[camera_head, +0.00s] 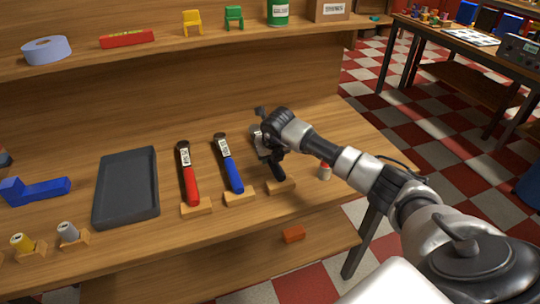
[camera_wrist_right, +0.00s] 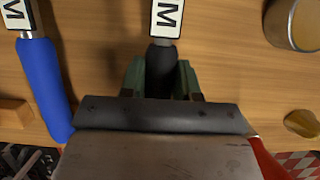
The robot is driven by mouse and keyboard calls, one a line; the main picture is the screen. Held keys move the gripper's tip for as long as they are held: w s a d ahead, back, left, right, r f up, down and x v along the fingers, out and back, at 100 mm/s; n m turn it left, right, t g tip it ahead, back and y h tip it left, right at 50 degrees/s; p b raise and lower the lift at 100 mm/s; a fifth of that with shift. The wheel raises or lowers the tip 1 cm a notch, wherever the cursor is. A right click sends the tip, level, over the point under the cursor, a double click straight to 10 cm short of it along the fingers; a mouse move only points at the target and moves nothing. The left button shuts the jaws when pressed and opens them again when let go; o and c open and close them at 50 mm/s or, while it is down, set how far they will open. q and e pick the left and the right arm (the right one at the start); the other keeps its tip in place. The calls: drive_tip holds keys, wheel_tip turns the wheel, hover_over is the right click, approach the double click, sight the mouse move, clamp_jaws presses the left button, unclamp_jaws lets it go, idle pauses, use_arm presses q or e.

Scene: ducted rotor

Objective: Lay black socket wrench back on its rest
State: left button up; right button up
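The black socket wrench (camera_head: 278,172) is at the right end of the row of tools on the workbench, partly hidden by my right gripper (camera_head: 264,140). Its handle end is at the small wooden rest (camera_head: 281,187); I cannot tell whether it touches it. In the right wrist view, the black handle (camera_wrist_right: 162,57) lies between the green fingers of my right gripper (camera_wrist_right: 161,78), which look closed against its sides. A white label marked M (camera_wrist_right: 167,18) shows beyond the handle. My left gripper is not in view.
A blue-handled tool (camera_head: 231,172) and a red-handled tool (camera_head: 189,182) lie on rests to the left. A dark tray (camera_head: 128,188) is farther left. A small container (camera_head: 324,172) stands close on the right. A shelf (camera_head: 150,58) runs above the back.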

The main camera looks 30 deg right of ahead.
drive_tip(key=o, duration=0.5)
drive_tip(key=shift+r, duration=0.1)
